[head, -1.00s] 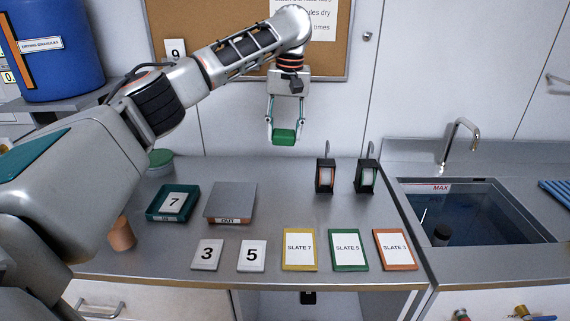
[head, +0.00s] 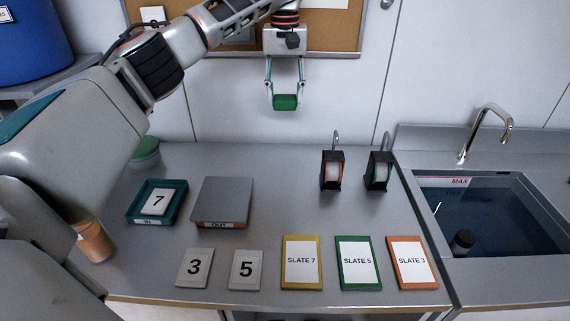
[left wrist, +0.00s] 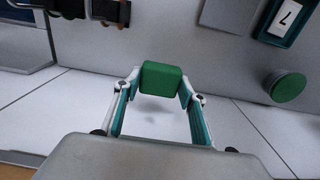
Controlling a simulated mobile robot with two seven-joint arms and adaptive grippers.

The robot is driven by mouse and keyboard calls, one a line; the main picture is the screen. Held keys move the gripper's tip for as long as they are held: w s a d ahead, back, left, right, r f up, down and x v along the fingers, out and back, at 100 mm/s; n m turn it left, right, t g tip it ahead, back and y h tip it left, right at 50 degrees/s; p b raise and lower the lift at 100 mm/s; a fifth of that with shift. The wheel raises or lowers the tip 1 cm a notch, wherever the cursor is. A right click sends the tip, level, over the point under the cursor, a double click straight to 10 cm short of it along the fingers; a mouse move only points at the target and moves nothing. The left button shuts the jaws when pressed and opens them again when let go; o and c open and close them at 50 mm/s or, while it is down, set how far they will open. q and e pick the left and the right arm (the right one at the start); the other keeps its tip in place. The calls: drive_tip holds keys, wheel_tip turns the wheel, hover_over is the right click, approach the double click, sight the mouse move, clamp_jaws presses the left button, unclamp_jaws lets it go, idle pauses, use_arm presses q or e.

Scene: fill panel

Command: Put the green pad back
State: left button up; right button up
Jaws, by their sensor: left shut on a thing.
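My left gripper (head: 285,98) is shut on the green pad (head: 285,102), a small green block. It holds the pad in the air above the back of the counter, against the white wall panels in the head view. In the left wrist view the green pad (left wrist: 162,79) sits between the two fingertips, clear of any surface. A round green-topped thing (head: 145,151) stands at the back left of the counter; it also shows in the left wrist view (left wrist: 288,88). My right gripper is not in view.
A teal tray (head: 140,215) holding a 7 tile and a grey OUT stand (head: 222,198) are at left. Two dark holders (head: 332,170) (head: 379,171) stand at back right. Number tiles (head: 194,268) and slates (head: 302,262) line the front. The sink (head: 480,220) is right. Mid-counter is clear.

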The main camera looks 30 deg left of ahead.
use_arm(q)
drive_tip(key=b, duration=0.3)
hover_over(285, 165)
wheel_tip(285, 165, down, 8)
wheel_tip(285, 165, down, 8)
drive_tip(key=b, duration=0.4)
drive_tip(key=shift+f, duration=0.2)
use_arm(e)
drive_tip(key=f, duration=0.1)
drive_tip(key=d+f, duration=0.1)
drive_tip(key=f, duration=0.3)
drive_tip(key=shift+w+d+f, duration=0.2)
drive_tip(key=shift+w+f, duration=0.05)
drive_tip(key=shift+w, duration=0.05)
